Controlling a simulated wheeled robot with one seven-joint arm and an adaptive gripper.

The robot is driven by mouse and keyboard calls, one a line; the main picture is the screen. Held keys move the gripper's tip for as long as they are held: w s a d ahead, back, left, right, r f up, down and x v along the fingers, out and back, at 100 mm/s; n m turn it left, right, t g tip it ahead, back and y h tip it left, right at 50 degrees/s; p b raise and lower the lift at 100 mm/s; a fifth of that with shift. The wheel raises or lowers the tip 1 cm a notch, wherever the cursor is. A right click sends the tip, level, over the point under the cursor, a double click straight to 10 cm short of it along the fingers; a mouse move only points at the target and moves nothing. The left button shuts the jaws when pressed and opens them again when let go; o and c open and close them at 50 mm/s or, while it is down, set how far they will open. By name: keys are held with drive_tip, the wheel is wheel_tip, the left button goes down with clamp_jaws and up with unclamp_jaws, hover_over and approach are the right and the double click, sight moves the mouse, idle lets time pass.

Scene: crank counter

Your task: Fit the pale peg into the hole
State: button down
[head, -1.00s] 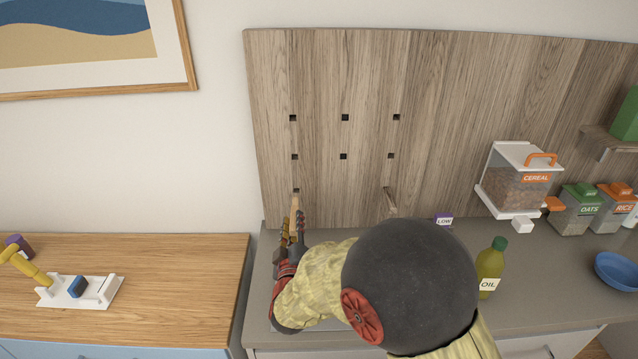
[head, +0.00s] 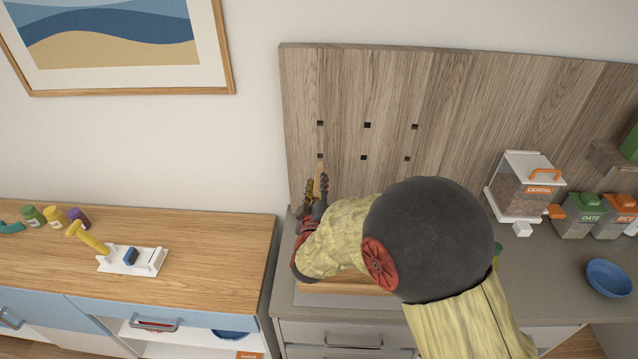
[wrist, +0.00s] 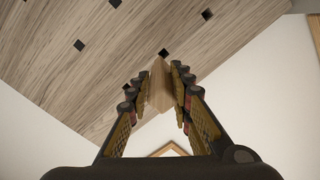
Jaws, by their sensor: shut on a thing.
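My gripper (head: 317,182) is shut on the pale wooden peg (wrist: 160,88), with one finger on each side of it. The peg points toward the upright wood-grain board (head: 455,110). In the head view the peg's end shows just below the left hole of the second row (head: 320,156). In the wrist view a dark square hole (wrist: 164,53) sits just beyond the peg's tip, and a gap or contact there cannot be told. My arm hides the board's lower part.
More square holes, such as the top middle one (head: 367,125), dot the board. A cereal dispenser (head: 526,185) and a blue bowl (head: 609,278) stand on the right. A wooden counter (head: 200,235) at left holds a white fixture (head: 152,262) and several jars.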

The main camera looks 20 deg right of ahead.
sight(319, 167)
drive_tip(key=shift+a+f, duration=0.15)
drive_tip(key=shift+f, duration=0.2)
drive_tip(key=shift+s+a, duration=0.1)
drive_tip(key=shift+f, duration=0.1)
drive_tip(key=shift+b+x, duration=0.65)
drive_tip(key=shift+x, duration=1.55)
drive_tip(key=shift+r+b+x, duration=0.15)
drive_tip(key=shift+b+x, duration=0.15)
drive_tip(key=shift+x, duration=0.9)
drive_tip(key=shift+r+b+x, duration=0.15)
drive_tip(key=shift+b+x, duration=0.15)
drive_tip(key=shift+x, duration=0.9)
idle(1.1)
drive_tip(key=c, duration=1.6)
unclamp_jaws()
drive_tip(key=shift+o, duration=0.5)
